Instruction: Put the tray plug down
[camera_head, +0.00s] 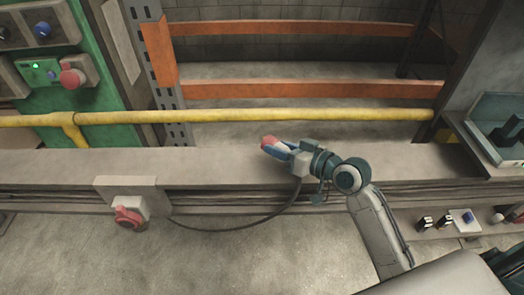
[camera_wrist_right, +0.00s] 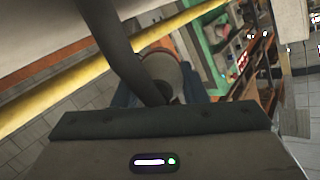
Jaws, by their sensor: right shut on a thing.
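My right gripper (camera_head: 281,150) comes in from the lower right in the head view and is shut on a plug with a red end (camera_head: 267,141). The gripper points up and left, over the grey ledge. A dark cable (camera_head: 262,219) hangs from the gripper and curves down left towards a red-and-grey socket (camera_head: 130,216). In the right wrist view the plug's pale round body (camera_wrist_right: 160,68) sits between the blue fingers, and the cable (camera_wrist_right: 112,48) crosses close to the camera. The fingers hide part of the plug. I cannot tell whether it touches the ledge. My left gripper is not in view.
A yellow pipe (camera_head: 250,116) runs behind the grey ledge (camera_head: 215,165). Orange rack beams (camera_head: 300,90) stand beyond it. A green control panel (camera_head: 95,55) is at upper left. Small parts (camera_head: 445,222) and an open teal case (camera_head: 490,148) are at right. The ledge left of the gripper is clear.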

